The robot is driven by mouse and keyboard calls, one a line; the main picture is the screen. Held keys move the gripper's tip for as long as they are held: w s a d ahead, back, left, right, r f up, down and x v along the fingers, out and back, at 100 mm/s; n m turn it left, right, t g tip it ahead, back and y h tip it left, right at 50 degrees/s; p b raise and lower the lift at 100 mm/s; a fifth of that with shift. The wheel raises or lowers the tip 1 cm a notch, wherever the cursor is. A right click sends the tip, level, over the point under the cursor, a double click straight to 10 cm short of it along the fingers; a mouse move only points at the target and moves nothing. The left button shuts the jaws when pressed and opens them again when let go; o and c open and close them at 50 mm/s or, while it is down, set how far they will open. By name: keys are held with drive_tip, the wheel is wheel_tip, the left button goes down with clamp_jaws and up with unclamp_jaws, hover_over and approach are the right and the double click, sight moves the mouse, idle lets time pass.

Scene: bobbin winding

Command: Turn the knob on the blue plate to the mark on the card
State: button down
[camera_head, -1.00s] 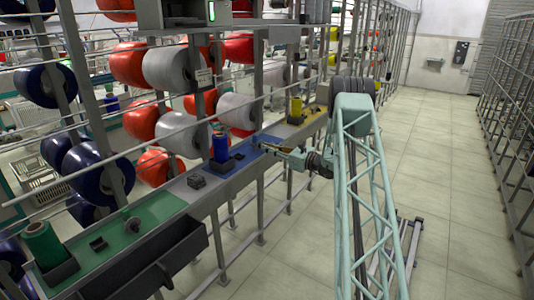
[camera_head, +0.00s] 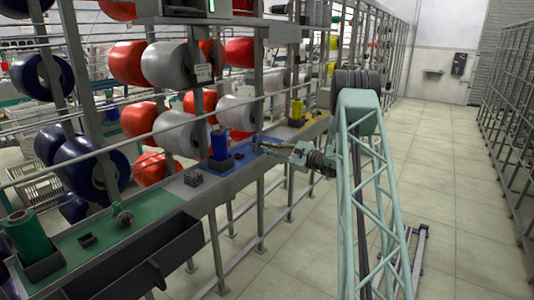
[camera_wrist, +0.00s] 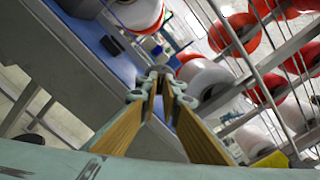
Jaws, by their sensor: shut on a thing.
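The blue plate (camera_head: 233,157) lies on the long grey rail shelf, and it also shows in the wrist view (camera_wrist: 86,30). My gripper (camera_head: 258,145) is at the right end of the blue plate. In the wrist view its two yellow-brown fingers converge at the tips (camera_wrist: 161,73). My gripper is shut on the knob, which is mostly hidden between and behind the fingertips. I cannot make out the card's mark or the knob's pointer.
A blue spool (camera_head: 219,144) stands on the blue plate left of my gripper. A yellow plate (camera_head: 313,128) lies beyond my gripper. Racks of large red and grey bobbins stand behind. The aisle floor (camera_head: 440,160) is clear.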

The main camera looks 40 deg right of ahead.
drive_tip(key=n+b, duration=0.2)
drive_tip(key=n, duration=0.7)
drive_tip(key=shift+a+f+n, duration=0.1)
drive_tip(key=shift+f+n, duration=0.05)
drive_tip(key=shift+n, duration=0.15)
idle(0.4)
drive_tip(key=c, duration=2.9)
unclamp_jaws()
drive_tip(key=shift+o, duration=0.2)
drive_tip(key=shift+s, duration=0.1)
drive_tip(key=v, duration=1.1)
drive_tip(key=shift+s, duration=0.35)
